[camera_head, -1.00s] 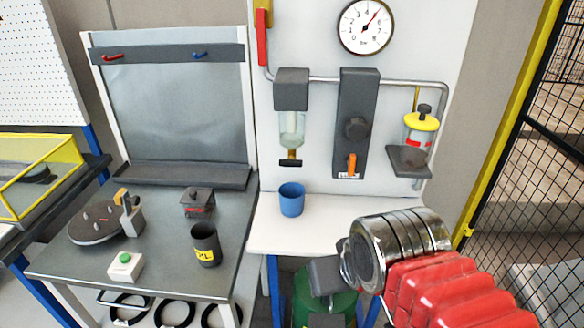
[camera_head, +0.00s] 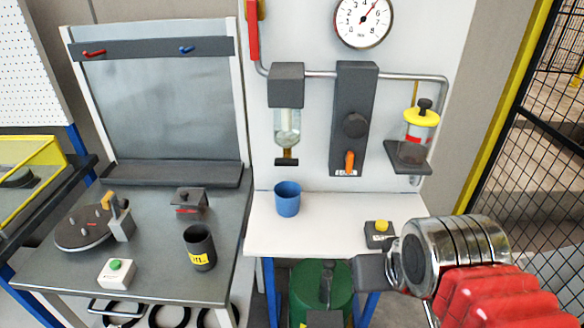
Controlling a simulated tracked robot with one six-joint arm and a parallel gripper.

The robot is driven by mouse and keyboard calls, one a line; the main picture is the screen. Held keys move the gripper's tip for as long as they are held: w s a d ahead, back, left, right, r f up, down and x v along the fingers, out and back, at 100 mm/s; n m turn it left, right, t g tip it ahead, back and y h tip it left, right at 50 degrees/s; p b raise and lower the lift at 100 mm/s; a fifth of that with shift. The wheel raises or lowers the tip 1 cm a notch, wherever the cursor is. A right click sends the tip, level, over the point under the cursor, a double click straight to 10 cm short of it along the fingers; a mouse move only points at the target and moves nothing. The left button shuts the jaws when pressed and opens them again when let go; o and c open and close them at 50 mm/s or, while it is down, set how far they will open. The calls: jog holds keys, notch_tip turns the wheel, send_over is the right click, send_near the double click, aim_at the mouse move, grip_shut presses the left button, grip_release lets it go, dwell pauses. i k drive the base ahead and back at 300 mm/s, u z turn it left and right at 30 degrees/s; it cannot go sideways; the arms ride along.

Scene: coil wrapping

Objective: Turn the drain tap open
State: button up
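The filter (camera_head: 288,126) hangs on the pipe of the white panel. It has a dark head and a clear bowl. At the bottom of the bowl is a brass stem with a dark crosswise handle (camera_head: 287,162), which looks like the drain tap. A blue cup (camera_head: 287,199) stands upright on the white shelf below it. My gripper (camera_head: 370,272) is low and to the right of the filter, in front of the shelf's front edge and apart from the tap. Its fingers are not clearly shown, so its opening cannot be told.
A dark regulator block (camera_head: 356,100) with an orange lever (camera_head: 350,162) is right of the filter. A yellow-topped lubricator (camera_head: 419,125) is farther right. A yellow-button box (camera_head: 379,234) sits on the shelf beside my arm. A green tank (camera_head: 318,288) stands below. Space before the filter is clear.

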aim_at(287, 162)
jog(key=k, duration=1.5)
jog(key=u, duration=1)
jog(key=i, duration=1)
jog(key=u, duration=0.05)
